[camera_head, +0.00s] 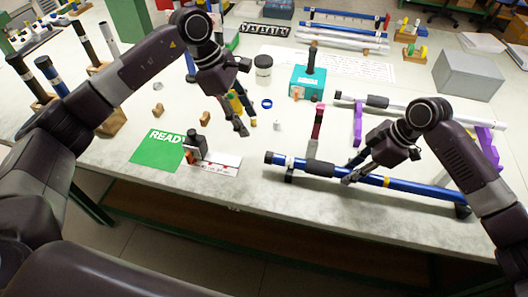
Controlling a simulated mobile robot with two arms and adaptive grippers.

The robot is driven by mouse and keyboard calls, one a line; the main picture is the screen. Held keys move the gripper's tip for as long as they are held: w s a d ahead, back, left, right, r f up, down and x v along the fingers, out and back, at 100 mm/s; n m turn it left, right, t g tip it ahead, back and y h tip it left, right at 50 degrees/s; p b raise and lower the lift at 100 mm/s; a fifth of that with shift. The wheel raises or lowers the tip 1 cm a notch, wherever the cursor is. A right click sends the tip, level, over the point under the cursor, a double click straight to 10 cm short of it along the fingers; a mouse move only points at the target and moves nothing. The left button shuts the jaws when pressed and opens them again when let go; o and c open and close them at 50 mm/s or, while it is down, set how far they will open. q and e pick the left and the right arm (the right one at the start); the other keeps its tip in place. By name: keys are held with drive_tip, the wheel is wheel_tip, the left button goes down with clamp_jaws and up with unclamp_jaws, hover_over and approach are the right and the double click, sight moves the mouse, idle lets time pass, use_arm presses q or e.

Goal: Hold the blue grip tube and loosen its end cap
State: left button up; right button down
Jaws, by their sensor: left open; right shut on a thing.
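The blue grip tube (415,189) lies low across the front right of the table, with a black sleeve and a yellow band on it. Its right end rests by a dark support; another dark support stands under its left part. My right gripper (350,178) is shut on the tube, just right of the black sleeve. My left gripper (242,127) is open and empty, pointing down above the table, behind and left of the tube's left end. It is apart from the tube.
A green READY mat (152,153) and a white marked plate (222,168) with a black upright piece lie left of the tube. A teal box (308,83), a blue ring (266,104) and a white tube on purple stands (358,125) lie behind. The front edge is close.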

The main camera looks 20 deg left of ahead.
sight(269, 158)
use_arm(q)
drive_tip(key=shift+t, duration=0.4)
drive_tip(key=d+f, duration=0.1)
drive_tip(key=f, duration=0.2)
drive_tip(key=s+d+f, duration=0.1)
drive_tip(key=d+f, duration=0.1)
drive_tip(key=f, duration=0.2)
drive_tip(key=s+d+f, duration=0.1)
drive_tip(key=d+f, duration=0.1)
drive_tip(key=f, duration=0.1)
drive_tip(key=shift+d+f, duration=0.15)
drive_tip(key=shift+d, duration=0.1)
drive_tip(key=c, duration=1.2)
